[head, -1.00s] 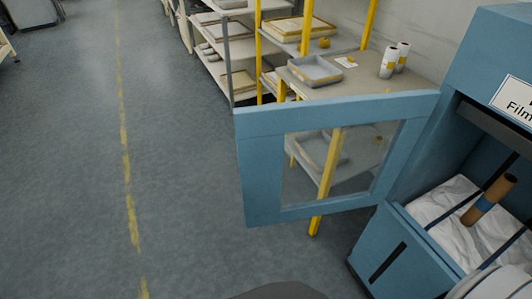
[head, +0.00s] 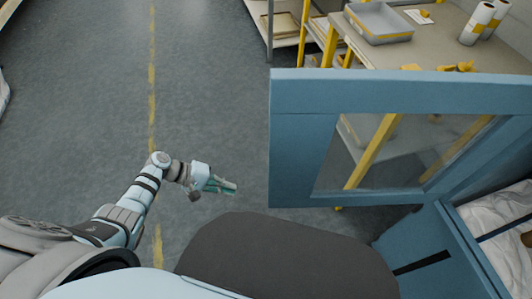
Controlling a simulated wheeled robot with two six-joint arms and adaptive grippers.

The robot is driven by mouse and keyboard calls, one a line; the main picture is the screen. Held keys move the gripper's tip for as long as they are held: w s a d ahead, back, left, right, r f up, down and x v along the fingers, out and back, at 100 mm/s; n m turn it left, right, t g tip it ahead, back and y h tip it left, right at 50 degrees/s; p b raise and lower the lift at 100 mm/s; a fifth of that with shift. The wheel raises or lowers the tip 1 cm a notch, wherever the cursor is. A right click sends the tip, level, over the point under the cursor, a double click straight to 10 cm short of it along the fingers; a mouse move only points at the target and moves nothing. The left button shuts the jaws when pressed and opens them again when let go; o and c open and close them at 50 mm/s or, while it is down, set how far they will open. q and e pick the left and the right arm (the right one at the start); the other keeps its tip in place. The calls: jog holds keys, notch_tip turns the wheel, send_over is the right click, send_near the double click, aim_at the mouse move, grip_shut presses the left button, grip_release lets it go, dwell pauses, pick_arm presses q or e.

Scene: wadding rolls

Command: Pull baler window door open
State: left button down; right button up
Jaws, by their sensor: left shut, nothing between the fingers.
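The baler (head: 425,255) stands at the right, blue, with its window door (head: 303,150) swung wide open out to the left. The door's clear pane (head: 385,160) shows the table legs behind it. My left gripper (head: 233,187) is shut and empty, over the floor to the left of the door's free edge and apart from it. My right gripper is not in view.
White film (head: 495,222) lies inside the baler. Behind the door stands a table with a grey tray (head: 378,22) and white rolls (head: 477,24). The floor (head: 90,120) at left, with a yellow line, is clear.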

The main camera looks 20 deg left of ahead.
pick_arm(q)
jog(key=w+d+r+m+g+h+b, duration=0.1)
jog(key=w+r+m+h, duration=0.2)
jog(key=r, duration=1)
jog(key=w+r+m+g+h+b, duration=0.1)
jog(key=r+m+h, duration=0.3)
jog(key=r, duration=0.9)
jog(key=s+d+h+p, duration=0.1)
jog(key=s+d+p, duration=0.2)
jog(key=d, duration=0.8)
jog(key=shift+s+f+n, duration=0.25)
jog(key=shift+s+n, duration=0.05)
jog(key=shift+s, duration=0.05)
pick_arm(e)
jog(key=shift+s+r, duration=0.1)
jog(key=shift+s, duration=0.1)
